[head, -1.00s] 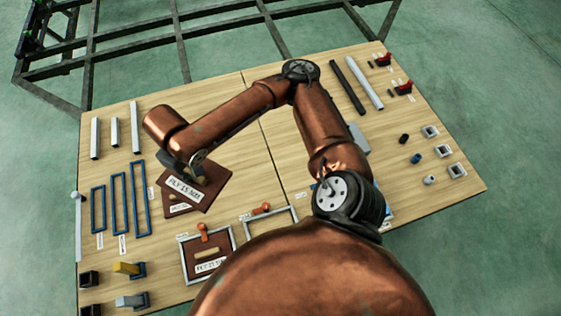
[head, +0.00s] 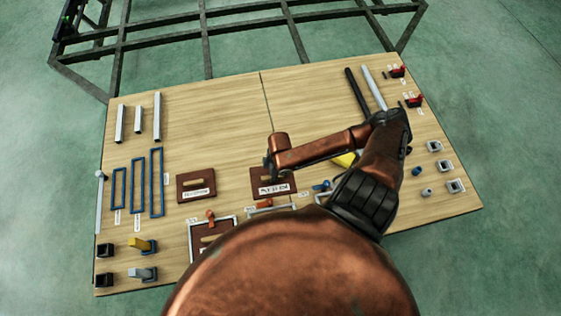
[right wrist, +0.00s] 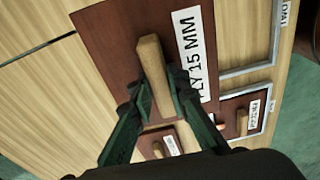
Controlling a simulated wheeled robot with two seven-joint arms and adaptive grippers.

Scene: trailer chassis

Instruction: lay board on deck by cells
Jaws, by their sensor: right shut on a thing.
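My right gripper (right wrist: 163,105) is shut on the light wooden handle (right wrist: 154,72) of a dark brown board (right wrist: 108,45) with a white label reading PLY 15 MM. In the head view this board (head: 258,178) hangs below the gripper near the middle of the table, left of my forearm. Its height above the table is hard to judge. A second brown board (head: 184,180) with a handle and label lies on the table to its left. A third brown board sits inside a grey frame (head: 236,229), partly hidden by my arm. My left gripper is not in view.
A dark steel chassis frame (head: 210,32) stands beyond the table (head: 215,110). Blue rectangular frames (head: 153,182) and grey bars (head: 157,115) lie at left. Small square pieces (head: 446,165) and red clamps (head: 398,71) lie at right. The table's centre back is clear.

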